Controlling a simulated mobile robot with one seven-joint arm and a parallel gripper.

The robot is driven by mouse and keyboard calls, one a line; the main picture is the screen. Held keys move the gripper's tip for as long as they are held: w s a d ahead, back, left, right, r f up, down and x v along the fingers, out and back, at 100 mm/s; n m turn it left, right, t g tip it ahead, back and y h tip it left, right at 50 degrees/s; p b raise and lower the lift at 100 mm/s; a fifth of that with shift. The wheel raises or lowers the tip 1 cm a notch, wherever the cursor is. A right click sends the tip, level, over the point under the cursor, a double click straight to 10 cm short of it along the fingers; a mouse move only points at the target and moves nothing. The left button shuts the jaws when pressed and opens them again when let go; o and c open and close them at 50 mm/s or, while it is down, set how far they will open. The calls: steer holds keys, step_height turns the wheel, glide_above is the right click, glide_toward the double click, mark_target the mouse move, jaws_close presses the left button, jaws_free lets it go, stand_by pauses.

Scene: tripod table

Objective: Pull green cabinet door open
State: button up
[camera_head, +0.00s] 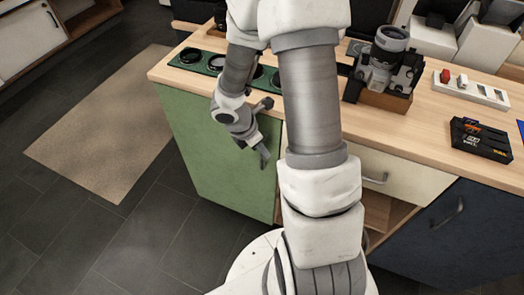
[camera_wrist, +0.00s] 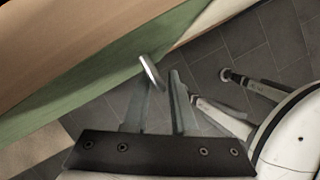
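The green cabinet door (camera_head: 220,160) is on the left end of the wooden counter unit and looks shut. It also shows in the wrist view (camera_wrist: 90,88), running diagonally across the upper left. A metal handle (camera_wrist: 151,70) sticks out from the door near its edge. My gripper (camera_head: 264,158) is in front of the door's right part. In the wrist view my gripper (camera_wrist: 157,80) has its two fingers apart, with the handle between or just beyond the tips. I cannot tell whether either finger touches it. The handle is not clear in the head view.
A cream drawer (camera_head: 400,175) and a dark blue door (camera_head: 440,230) are right. Floor and a beige mat (camera_head: 95,125) lie clear at left.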

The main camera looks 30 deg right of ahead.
jaws_close()
stand_by(1.5)
